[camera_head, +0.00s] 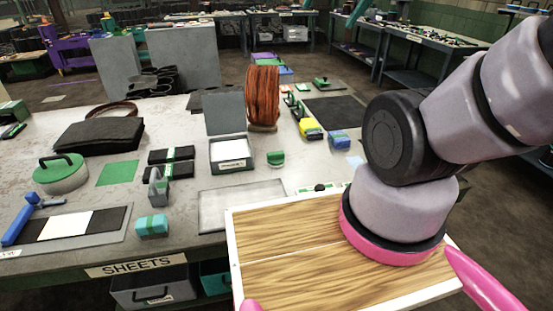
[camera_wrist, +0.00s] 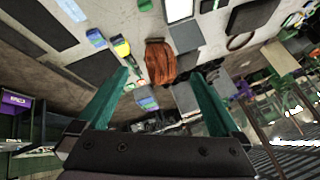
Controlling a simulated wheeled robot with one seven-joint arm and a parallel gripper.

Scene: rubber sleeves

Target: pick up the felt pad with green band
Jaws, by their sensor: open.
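The felt pad with green band (camera_head: 156,172) is dark and lies flat on the grey table in the head view, left of the open box. Two dark pads lie close together there, crossed by green, and I cannot tell whether they are separate pieces. A small grey upright piece stands at their front edge. In the wrist view the pad is not clear; small dark shapes show at the top edge. My gripper (camera_wrist: 158,74) shows only in the wrist view, with its two teal fingers wide apart and nothing between them. It is away from the pad.
An open box (camera_head: 232,166) and a reddish-brown ribbed bundle (camera_head: 263,96) stand right of the pad. A black bag (camera_head: 98,134), a green flat square (camera_head: 118,173) and a teal block (camera_head: 151,226) lie around it. The table's front edge bears a "SHEETS" label (camera_head: 143,264).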

